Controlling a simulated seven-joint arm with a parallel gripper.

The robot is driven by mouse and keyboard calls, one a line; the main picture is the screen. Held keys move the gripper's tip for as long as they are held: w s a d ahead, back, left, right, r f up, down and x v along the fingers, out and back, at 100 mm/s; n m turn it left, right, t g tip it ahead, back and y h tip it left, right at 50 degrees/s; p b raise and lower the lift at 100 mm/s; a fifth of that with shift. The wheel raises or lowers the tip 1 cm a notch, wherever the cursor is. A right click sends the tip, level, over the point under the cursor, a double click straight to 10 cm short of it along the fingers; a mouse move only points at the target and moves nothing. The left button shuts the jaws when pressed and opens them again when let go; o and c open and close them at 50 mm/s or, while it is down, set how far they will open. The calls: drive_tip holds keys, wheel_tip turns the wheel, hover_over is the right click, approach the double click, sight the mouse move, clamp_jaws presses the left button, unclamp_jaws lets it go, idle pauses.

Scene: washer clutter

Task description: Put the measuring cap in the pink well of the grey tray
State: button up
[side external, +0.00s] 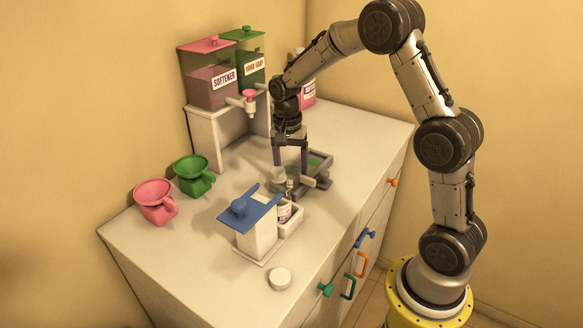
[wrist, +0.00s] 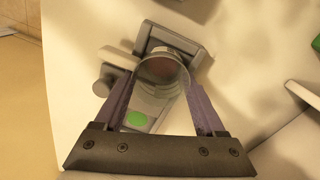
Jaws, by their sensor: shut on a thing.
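The measuring cap (wrist: 160,95) is a clear, round cup between my fingers in the wrist view. My gripper (wrist: 160,82) is shut on it, one finger on each side. The grey tray (wrist: 141,42) lies beneath, partly covered by the cap. A dark reddish patch shows through the cap, probably the pink well; its edges are hard to make out. A green patch (wrist: 137,119) lies in the tray's other part. In the side view my gripper (side external: 291,168) points down at the near-left side of the tray (side external: 326,160); the cap's height above it is unclear.
The dispenser stand (side external: 204,137) is behind. A white round lid (side external: 280,278) lies near the front edge.

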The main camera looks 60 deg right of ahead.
drive_tip(key=o, duration=1.3)
wheel_tip(320, 180, up, 12)
drive_tip(key=s+a+r+n+t, duration=0.2)
drive_tip(key=s+a+r+n, duration=0.2)
drive_tip(key=s+a+r, duration=0.15)
drive_tip(key=s+a+f+n+t, duration=0.1)
drive_tip(key=s+a+n+t, duration=0.1)
drive_tip(key=s+n, duration=0.3)
drive_tip(key=s+a+f+n+t, duration=0.1)
drive_tip(key=s+n, duration=0.4)
drive_tip(key=s, duration=0.8)
drive_tip(key=shift+s+a+f+t, duration=0.15)
drive_tip(key=shift+a+f+t, duration=0.15)
drive_tip(key=shift+a+t, duration=0.7)
drive_tip(key=shift+a+g, duration=0.25)
drive_tip(key=shift+g, duration=0.05)
